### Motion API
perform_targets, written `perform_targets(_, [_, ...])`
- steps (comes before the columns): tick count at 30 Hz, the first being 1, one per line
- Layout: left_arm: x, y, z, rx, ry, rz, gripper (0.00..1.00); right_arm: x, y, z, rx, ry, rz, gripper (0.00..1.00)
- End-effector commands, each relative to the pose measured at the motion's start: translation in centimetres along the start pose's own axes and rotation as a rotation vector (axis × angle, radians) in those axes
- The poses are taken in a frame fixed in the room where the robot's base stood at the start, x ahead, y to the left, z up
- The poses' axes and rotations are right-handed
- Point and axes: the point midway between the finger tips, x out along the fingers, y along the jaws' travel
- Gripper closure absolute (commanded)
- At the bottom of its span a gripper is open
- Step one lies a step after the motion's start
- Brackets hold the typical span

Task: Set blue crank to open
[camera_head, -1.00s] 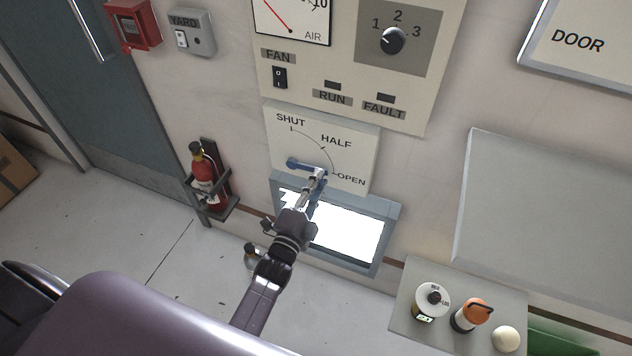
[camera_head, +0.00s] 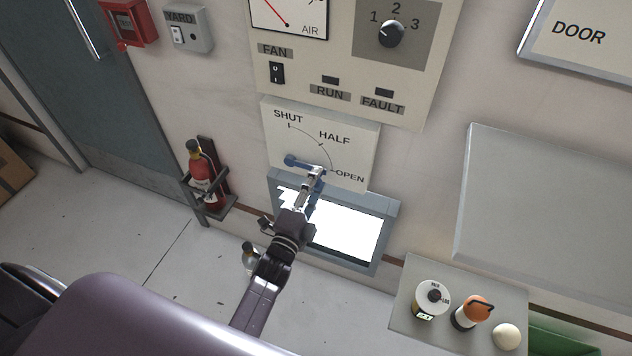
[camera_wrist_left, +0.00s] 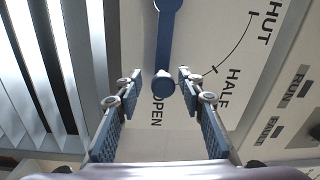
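The blue crank (camera_head: 293,161) is on a pale plate (camera_head: 352,150) marked SHUT, HALF and OPEN. Its arm points right and slightly down, toward the OPEN mark. The left wrist view shows the crank arm (camera_wrist_left: 166,35) ending in a round knob (camera_wrist_left: 162,84) close to the word OPEN. My left gripper (camera_head: 318,172) is at the knob end of the crank. In the left wrist view its fingers (camera_wrist_left: 160,80) are apart, one on each side of the knob, with a visible gap on both sides. My right gripper is in neither view.
A bright framed window (camera_head: 388,225) is just below the plate. A control panel (camera_head: 345,65) with a gauge and a dial is above it. A fire extinguisher (camera_head: 201,175) hangs to the left. A small shelf (camera_head: 405,322) with several devices stands at lower right.

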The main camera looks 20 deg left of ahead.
Motion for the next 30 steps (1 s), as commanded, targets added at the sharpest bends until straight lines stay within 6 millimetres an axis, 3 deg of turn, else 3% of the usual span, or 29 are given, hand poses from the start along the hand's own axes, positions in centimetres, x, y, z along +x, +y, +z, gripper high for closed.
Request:
perform_targets(11, [-0.7,-0.1,0.0,-0.001,0.000,-0.002,0.63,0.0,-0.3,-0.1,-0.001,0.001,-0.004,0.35])
perform_targets(24, [-8.9,0.0,0.0,-0.002,-0.001,0.000,0.63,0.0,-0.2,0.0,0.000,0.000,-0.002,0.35])
perform_targets(30, [-11.4,0.0,0.0,-0.001,0.000,0.000,0.63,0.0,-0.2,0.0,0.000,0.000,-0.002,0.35])
